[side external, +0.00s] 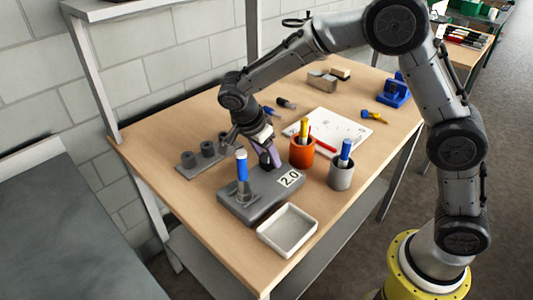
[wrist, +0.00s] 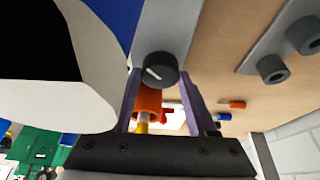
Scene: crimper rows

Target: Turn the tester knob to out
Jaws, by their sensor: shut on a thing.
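The tester is a low grey box (side external: 266,192) on the table with a white "2.0" label (side external: 290,179). A blue-handled tool (side external: 242,166) stands upright in its front left part. The dark round knob (wrist: 157,70) with a white line shows in the wrist view, against the tester's grey face (wrist: 167,24). My gripper (side external: 268,163) is down at the tester's back edge. In the wrist view its purple fingers (wrist: 158,78) close on either side of the knob. The knob is hidden by the fingers in the side view. I cannot read any position marks around it.
An orange cup (side external: 302,152) and a grey cup (side external: 341,175) with tools stand right of the tester. A pale tray (side external: 288,231) lies in front. A grey block with several sockets (side external: 203,160) is at left. A white sheet (side external: 325,128) lies behind the cups.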

